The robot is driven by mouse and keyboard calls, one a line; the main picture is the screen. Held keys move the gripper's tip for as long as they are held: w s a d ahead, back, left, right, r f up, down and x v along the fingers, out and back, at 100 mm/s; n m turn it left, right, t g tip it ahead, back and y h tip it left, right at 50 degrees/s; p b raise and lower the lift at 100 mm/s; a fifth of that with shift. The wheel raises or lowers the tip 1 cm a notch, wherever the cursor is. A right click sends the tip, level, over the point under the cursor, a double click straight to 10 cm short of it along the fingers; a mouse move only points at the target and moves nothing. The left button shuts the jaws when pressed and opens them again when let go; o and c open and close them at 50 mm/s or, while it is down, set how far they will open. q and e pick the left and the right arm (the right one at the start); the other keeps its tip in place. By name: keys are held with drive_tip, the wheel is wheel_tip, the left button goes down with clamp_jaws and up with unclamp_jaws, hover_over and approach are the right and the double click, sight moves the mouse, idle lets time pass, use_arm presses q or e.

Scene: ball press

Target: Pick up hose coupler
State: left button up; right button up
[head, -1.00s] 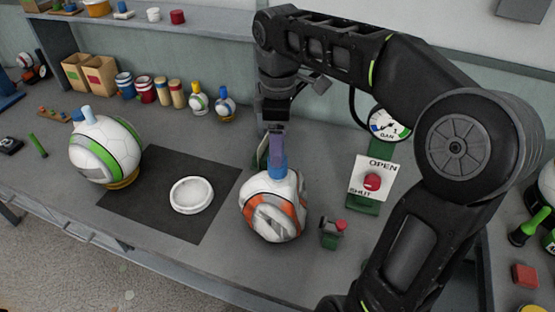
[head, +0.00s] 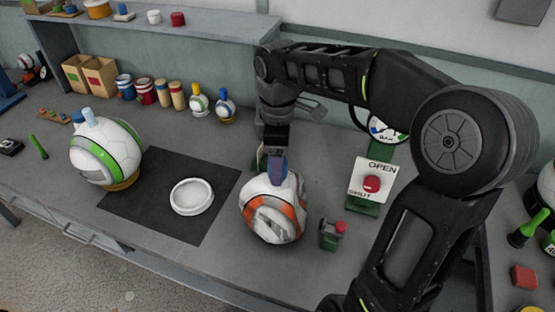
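A white and orange ball (head: 272,215) sits on the bench right of the dark mat. My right gripper (head: 272,165) comes down from above onto the ball's top, where a blue piece, likely the hose coupler, stood. A purple-blue part shows there now; I cannot tell whether it is a finger or the coupler. The finger gap is mostly hidden, so open or shut is unclear. A white and green ball (head: 120,142) at the left carries a light blue cylinder (head: 89,117) on top. My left gripper is out of view.
A white ring dish (head: 192,197) lies on the dark mat (head: 150,210). An OPEN/SHUT panel with a red button (head: 371,184) and a small red-topped green block (head: 332,233) stand to the right. Cans and bottles line the back.

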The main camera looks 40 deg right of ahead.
drive_tip(key=shift+c, duration=0.3)
clamp_jaws()
idle(0.4)
drive_tip(key=shift+r, duration=0.55)
wheel_tip(320, 180, up, 5)
drive_tip(key=shift+f, duration=0.2)
wheel_tip(320, 180, up, 3)
drive_tip(key=p, duration=0.3)
drive_tip(key=shift+r, duration=0.15)
drive_tip(key=shift+r+p, duration=0.6)
drive_tip(key=shift+p, duration=0.15)
drive_tip(key=shift+f, duration=0.1)
